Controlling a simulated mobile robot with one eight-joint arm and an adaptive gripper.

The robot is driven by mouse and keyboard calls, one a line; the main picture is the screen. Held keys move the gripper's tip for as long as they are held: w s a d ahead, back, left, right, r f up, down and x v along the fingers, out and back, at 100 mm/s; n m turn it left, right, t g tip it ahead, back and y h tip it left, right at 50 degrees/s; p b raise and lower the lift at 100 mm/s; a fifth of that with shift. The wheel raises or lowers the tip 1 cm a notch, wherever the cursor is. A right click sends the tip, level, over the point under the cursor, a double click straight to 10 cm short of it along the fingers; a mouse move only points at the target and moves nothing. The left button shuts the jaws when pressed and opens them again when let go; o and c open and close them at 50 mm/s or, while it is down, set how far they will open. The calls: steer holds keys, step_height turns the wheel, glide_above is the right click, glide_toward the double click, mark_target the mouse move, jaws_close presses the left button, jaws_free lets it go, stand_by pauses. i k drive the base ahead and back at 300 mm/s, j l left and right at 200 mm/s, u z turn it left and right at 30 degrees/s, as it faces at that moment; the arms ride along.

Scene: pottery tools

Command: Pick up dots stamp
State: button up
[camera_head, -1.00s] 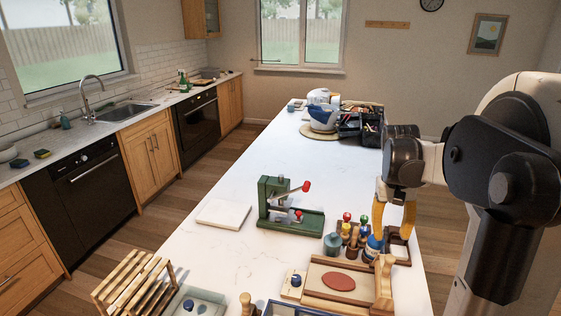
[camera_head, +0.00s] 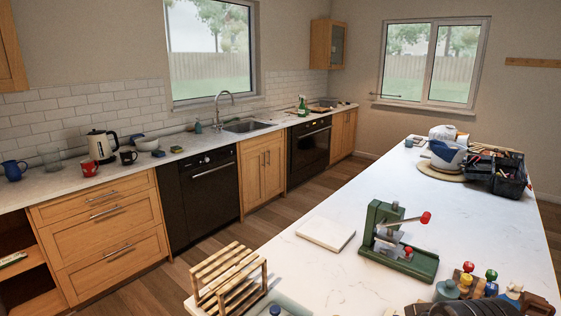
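Several small stamps with coloured knobs stand together at the lower right of the head view. One has a red knob (camera_head: 468,267), one a green knob (camera_head: 491,275) and one a yellow knob (camera_head: 466,280). I cannot tell which of them is the dots stamp, as no stamp face shows. A dark part of my arm covers the bottom edge in front of them. My gripper's fingers are not in view, so what they hold is hidden.
A green press (camera_head: 398,243) with a red-knobbed lever stands left of the stamps on the white island (camera_head: 340,285). A pale slab (camera_head: 326,232), a wooden rack (camera_head: 229,276) and a black tool caddy (camera_head: 508,180) are also on it. The island's middle is mostly clear.

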mark_target(468, 266)
steer(key=z, duration=0.85)
steer(key=l+u, duration=0.75)
steer(key=l, duration=0.25)
steer(key=l+u, duration=0.4)
steer(key=k+l+u, duration=0.2)
steer(key=l+u, duration=0.2)
steer(key=l, duration=0.15)
steer(key=l+u, duration=0.25)
steer(key=l, duration=0.2)
steer(key=l+u, duration=0.3)
steer(key=l, duration=0.2)
steer(key=l+u, duration=0.25)
steer(key=l, duration=0.2)
steer(key=k+l+u, duration=0.15)
steer(key=l+u, duration=0.15)
steer(key=k+l+u, duration=0.25)
steer(key=l, duration=0.3)
steer(key=i+l, duration=0.1)
steer(key=i, duration=0.45)
steer(key=u, duration=0.05)
